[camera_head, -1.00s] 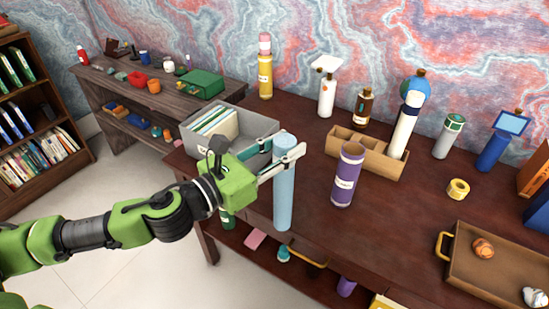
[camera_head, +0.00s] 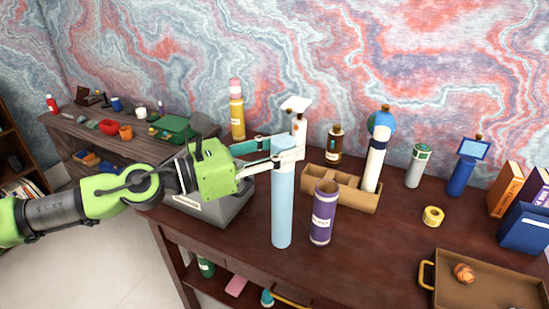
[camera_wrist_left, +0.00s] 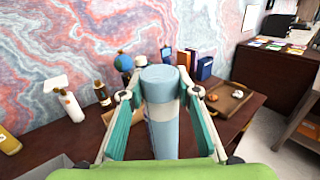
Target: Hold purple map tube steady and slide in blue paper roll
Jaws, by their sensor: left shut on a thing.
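The blue paper roll (camera_head: 282,205) is upright in my left gripper (camera_head: 286,155), which is shut on it near its top. It also shows in the left wrist view (camera_wrist_left: 162,120) between the two fingers. The purple map tube (camera_head: 322,213) stands upright on the desk just right of the roll, its open top facing up and a pale label on its side. The roll is beside the tube, not in it. Whether the roll's lower end touches the desk I cannot tell. In the wrist view the tube is not clearly visible, probably hidden behind the roll. My right gripper is out of view.
A wooden divided box (camera_head: 350,200) stands right behind the tube. A grey file box (camera_head: 215,208) is below my left gripper. A brown tray (camera_head: 485,287) with yellow handles and a yellow tape roll (camera_head: 432,215) lie to the right. The desk between tube and tray is clear.

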